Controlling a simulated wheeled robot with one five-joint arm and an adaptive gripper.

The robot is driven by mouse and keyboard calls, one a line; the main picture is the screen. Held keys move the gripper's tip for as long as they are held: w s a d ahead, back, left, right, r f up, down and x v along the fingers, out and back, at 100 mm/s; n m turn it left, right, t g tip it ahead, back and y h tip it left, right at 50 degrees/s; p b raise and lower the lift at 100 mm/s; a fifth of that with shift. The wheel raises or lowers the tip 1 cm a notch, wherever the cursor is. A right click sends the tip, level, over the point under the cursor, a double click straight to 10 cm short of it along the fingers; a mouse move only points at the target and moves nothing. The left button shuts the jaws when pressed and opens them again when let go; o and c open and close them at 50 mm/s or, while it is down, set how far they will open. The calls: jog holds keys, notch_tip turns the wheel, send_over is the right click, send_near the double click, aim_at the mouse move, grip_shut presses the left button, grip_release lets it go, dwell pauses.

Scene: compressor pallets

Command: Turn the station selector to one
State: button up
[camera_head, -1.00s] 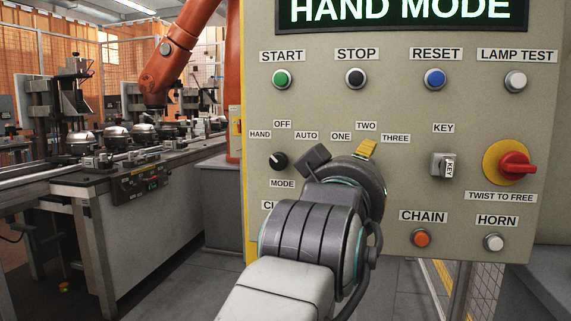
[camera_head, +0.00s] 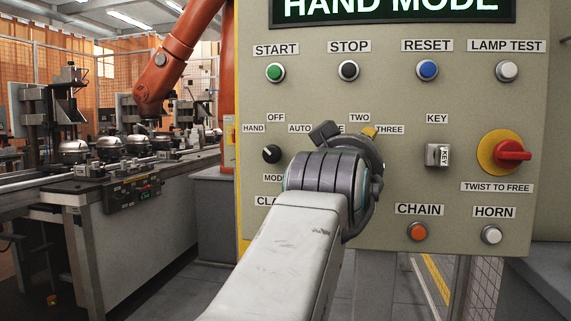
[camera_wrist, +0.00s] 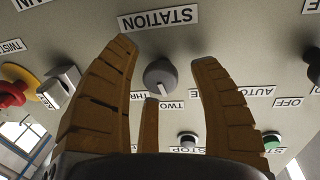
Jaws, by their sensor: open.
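The station selector (camera_wrist: 160,75) is a grey round knob on the panel, seen in the wrist view, which shows the panel upside down. Its pale pointer mark faces the TWO label (camera_wrist: 172,106). My gripper (camera_wrist: 165,52) is open, its orange-brown fingers spread on either side of the knob with gaps between. A third, shorter finger shows below the knob. I cannot tell how far the fingertips are from the panel. In the head view, my wrist hides the selector and most of the gripper; one yellow finger part (camera_head: 369,132) shows. The ONE label is partly covered there.
The mode selector (camera_head: 271,154) is left of my wrist. The key switch (camera_head: 437,155) and red twist-to-free knob (camera_head: 513,153) are to the right. START (camera_head: 275,72), STOP (camera_head: 348,70) and RESET (camera_head: 427,70) buttons are above, CHAIN (camera_head: 418,231) below.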

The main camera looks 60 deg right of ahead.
jog(key=shift+w+d, duration=0.1)
jog(key=shift+d, duration=0.4)
jog(key=shift+c, duration=0.3)
grip_shut()
